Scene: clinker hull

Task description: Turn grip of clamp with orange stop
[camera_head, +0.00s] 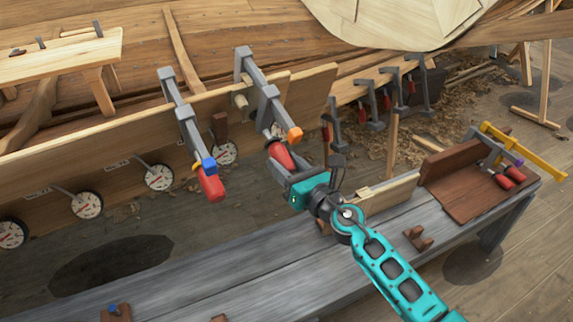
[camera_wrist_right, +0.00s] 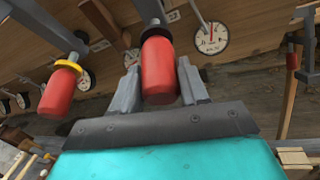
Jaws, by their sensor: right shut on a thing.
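The clamp with the orange stop (camera_head: 295,134) hangs on the upper plank edge in the middle of the head view. Its red grip (camera_head: 281,155) points down toward my right gripper (camera_head: 281,168). The right gripper is shut on that red grip, which also shows between the two fingers in the right wrist view (camera_wrist_right: 159,72). The fingers (camera_wrist_right: 158,88) stand on either side of the grip. A second clamp with a blue stop (camera_head: 209,165) and a red grip (camera_head: 211,185) hangs to the left. My left gripper is not in view.
Several round dials (camera_head: 159,177) are fixed along the lower plank. A grey bench (camera_head: 150,287) runs across the front, with a brown tray (camera_head: 462,205) of red-handled clamps at its right. More clamps (camera_head: 370,100) hang behind to the right.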

